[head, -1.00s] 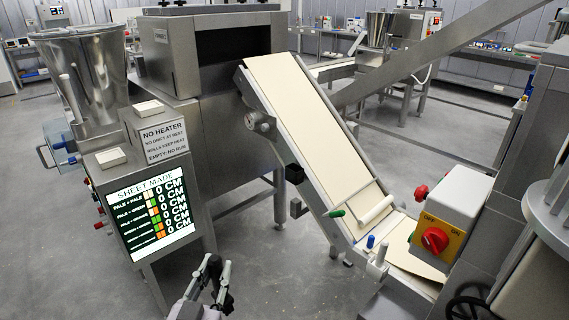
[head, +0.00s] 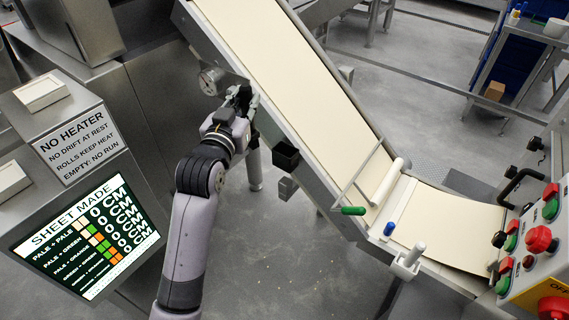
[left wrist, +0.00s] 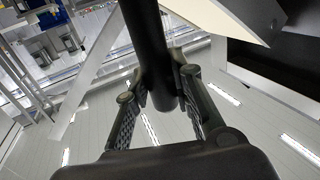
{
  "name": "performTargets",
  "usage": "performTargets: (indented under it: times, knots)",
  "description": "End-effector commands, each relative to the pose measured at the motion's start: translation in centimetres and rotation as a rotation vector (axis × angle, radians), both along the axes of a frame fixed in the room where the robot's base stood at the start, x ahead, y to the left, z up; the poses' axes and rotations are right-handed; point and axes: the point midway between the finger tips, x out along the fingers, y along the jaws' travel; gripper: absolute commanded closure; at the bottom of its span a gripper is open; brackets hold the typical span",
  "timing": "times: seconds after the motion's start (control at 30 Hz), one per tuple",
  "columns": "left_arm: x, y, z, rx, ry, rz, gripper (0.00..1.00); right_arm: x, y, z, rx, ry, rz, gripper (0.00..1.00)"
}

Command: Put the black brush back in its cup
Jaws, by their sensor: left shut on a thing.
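My left gripper (head: 240,100) is at the left side of the sloping conveyor, just below a round gauge. In the left wrist view its fingers (left wrist: 160,86) are closed around a thick, dark, round handle, which looks like the black brush (left wrist: 151,40). The brush's bristles cannot be made out, and in the head view the brush is hard to tell from the dark gripper. A small black square cup (head: 286,155) is fixed to the conveyor's side, a little right of and below the gripper. No brush shows in it. My right gripper is out of view.
The conveyor (head: 290,75) with a pale sheet slopes down to the right, close beside the gripper. The gauge (head: 211,81) juts from its side. A green-ended roller bar (head: 353,211) crosses its lower end. A display panel (head: 85,235) stands left. Floor below the cup is open.

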Motion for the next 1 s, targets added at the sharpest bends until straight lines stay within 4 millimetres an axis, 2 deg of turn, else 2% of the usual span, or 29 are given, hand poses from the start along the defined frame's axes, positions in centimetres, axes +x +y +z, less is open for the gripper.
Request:
performTargets:
  times: [0.03,0.1,0.3,0.4,0.5,0.57,0.67,1.0]
  knots:
    - [1.8,-1.3,2.1,-0.001,-0.011,-0.03,1.0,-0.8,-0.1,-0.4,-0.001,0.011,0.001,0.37]
    - [3.6,-3.0,4.4,-0.001,-0.011,-0.069,1.0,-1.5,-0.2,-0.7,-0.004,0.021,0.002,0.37]
    - [6.7,-6.7,10.4,-0.005,-0.004,-0.154,1.0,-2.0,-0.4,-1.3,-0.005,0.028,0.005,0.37]
    - [7.4,-7.8,12.3,-0.007,-0.001,-0.177,1.0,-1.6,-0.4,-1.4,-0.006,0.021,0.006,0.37]
    - [7.7,-8.3,13.2,-0.007,0.003,-0.188,1.0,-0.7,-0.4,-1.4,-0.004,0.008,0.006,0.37]
    - [7.8,-8.4,12.9,-0.007,0.006,-0.191,1.0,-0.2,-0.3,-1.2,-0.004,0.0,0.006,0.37]
    - [7.8,-8.4,11.1,-0.007,0.01,-0.191,1.0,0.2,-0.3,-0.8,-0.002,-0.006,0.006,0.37]
    - [7.7,-8.4,2.1,-0.007,0.009,-0.19,1.0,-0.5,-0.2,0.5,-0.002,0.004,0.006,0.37]
